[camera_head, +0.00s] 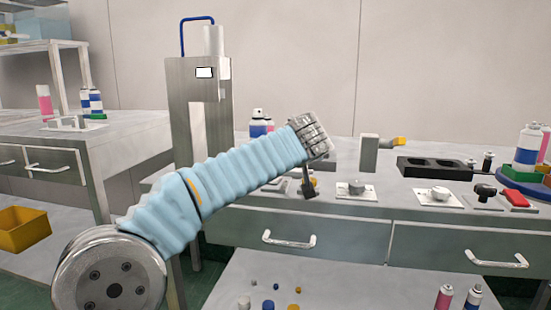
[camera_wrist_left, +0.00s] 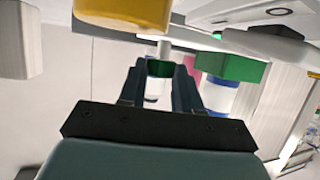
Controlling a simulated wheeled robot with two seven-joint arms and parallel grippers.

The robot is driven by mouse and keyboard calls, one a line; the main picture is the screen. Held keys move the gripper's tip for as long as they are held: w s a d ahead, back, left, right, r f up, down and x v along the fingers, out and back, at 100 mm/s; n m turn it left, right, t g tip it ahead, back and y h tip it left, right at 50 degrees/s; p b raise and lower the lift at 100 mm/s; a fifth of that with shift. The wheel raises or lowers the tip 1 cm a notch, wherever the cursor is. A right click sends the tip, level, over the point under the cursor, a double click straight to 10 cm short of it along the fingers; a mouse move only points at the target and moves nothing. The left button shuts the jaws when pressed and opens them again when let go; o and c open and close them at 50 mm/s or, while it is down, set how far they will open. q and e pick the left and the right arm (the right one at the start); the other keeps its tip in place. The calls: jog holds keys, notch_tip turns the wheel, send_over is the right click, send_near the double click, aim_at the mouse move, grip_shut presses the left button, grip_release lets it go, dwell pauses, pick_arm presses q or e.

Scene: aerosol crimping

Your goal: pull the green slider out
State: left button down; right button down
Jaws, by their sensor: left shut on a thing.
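In the left wrist view a small green piece (camera_wrist_left: 160,68), which looks like the green slider, sits between the fingertips of my left gripper (camera_wrist_left: 160,78). The gripper is shut on it. Most of the piece is hidden by the fingers. In the head view my left arm, in a pale blue sleeve, reaches right across the bench, and its fingertips cannot be made out clearly. My right gripper is in neither view.
A grey column machine (camera_head: 197,105) stands behind my left arm.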

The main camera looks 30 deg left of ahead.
pick_arm(q)
jog(key=shift+w+d, duration=0.15)
jog(key=shift+d, duration=0.65)
jog(key=c, duration=0.8)
grip_release()
jog(key=shift+d, duration=0.1)
jog(key=shift+r, duration=0.1)
jog(key=v, duration=1.3)
jog(key=shift+s+d+r, duration=0.1)
jog(key=shift+s+d, duration=0.05)
jog(key=shift+s, duration=0.15)
